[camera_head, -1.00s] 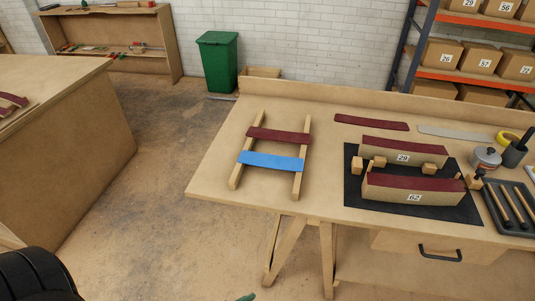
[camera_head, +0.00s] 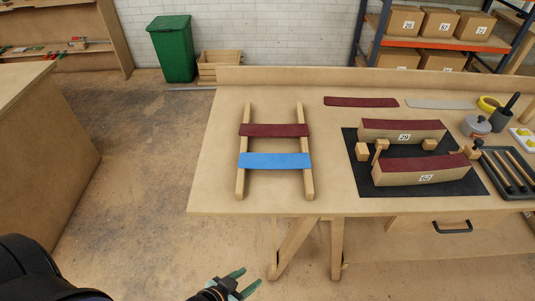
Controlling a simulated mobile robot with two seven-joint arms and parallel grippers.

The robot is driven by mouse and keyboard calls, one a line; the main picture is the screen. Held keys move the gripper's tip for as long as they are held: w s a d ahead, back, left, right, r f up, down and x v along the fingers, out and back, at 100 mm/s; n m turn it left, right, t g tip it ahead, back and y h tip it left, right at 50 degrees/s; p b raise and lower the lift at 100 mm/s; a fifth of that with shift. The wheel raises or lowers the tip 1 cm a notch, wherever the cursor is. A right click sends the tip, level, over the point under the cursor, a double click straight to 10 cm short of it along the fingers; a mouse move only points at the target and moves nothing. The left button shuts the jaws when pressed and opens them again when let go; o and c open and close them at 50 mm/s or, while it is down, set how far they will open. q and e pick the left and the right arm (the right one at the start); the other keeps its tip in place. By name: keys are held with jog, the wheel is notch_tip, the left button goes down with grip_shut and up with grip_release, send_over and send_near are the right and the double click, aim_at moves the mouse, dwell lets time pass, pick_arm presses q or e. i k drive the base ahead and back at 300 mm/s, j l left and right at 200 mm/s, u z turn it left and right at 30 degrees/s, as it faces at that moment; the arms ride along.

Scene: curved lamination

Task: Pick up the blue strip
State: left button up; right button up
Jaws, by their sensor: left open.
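The blue strip (camera_head: 274,161) lies across two wooden rails (camera_head: 308,183) at the left end of the workbench (camera_head: 222,188). A dark red strip (camera_head: 274,130) lies across the same rails just behind it, apart from it. My left gripper (camera_head: 243,282) is at the bottom of the head view, in front of and below the bench edge. Its greenish fingers are spread, with nothing between them. It is well apart from the blue strip. My right gripper is out of view.
Two curved wooden forms topped with dark red strips, numbered 29 (camera_head: 404,137) and 62 (camera_head: 425,178), stand on a black mat (camera_head: 455,194). A loose red strip (camera_head: 360,102) and a grey strip (camera_head: 440,104) lie behind. A green bin (camera_head: 172,50) stands beyond the bench.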

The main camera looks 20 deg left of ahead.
aim_at(252, 160)
jog(key=j+z, duration=0.35)
jog(key=j, duration=1)
